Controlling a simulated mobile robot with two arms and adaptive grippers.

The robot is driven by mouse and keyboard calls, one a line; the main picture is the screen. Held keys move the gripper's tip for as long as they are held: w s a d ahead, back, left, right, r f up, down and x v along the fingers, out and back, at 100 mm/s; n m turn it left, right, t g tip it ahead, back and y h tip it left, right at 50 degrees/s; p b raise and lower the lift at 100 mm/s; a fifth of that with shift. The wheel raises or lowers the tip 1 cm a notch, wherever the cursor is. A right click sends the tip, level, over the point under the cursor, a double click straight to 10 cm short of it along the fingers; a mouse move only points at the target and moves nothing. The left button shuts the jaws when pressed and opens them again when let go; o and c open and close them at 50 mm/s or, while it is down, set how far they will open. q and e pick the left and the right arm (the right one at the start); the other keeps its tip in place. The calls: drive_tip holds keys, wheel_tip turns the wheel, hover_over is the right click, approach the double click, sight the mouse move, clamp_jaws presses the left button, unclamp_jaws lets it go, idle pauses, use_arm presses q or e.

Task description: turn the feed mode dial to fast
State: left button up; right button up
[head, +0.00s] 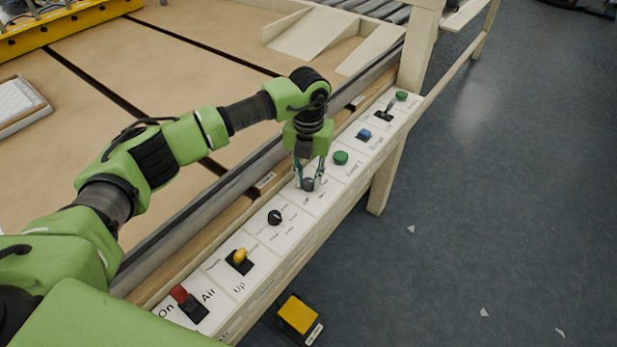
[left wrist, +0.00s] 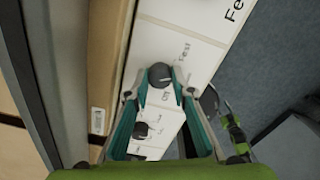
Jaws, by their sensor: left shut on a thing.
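The feed mode dial (head: 308,184) is a dark round knob on the white control panel (head: 325,194). In the left wrist view the dial (left wrist: 160,75) shows a light pointer line, with the word "Fast" printed to its upper right and a shorter word, perhaps "Off", below it. My left gripper (head: 309,184) reaches down from above with its fingers on either side of the dial, shut on it; its fingertips (left wrist: 159,88) also show in the left wrist view. I cannot tell exactly which label the pointer faces. My right gripper is not in view.
Beside the dial on the panel are a green button (head: 340,157) and another black knob (head: 274,217). A yellow box (head: 298,314) sits on the floor. The floor at right is mostly clear.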

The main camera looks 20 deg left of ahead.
sight(309, 181)
use_arm(q)
drive_tip(key=n, duration=0.6)
idle(0.6)
drive_tip(key=o, duration=1.1)
wheel_tip(309, 181, up, 12)
idle(0.3)
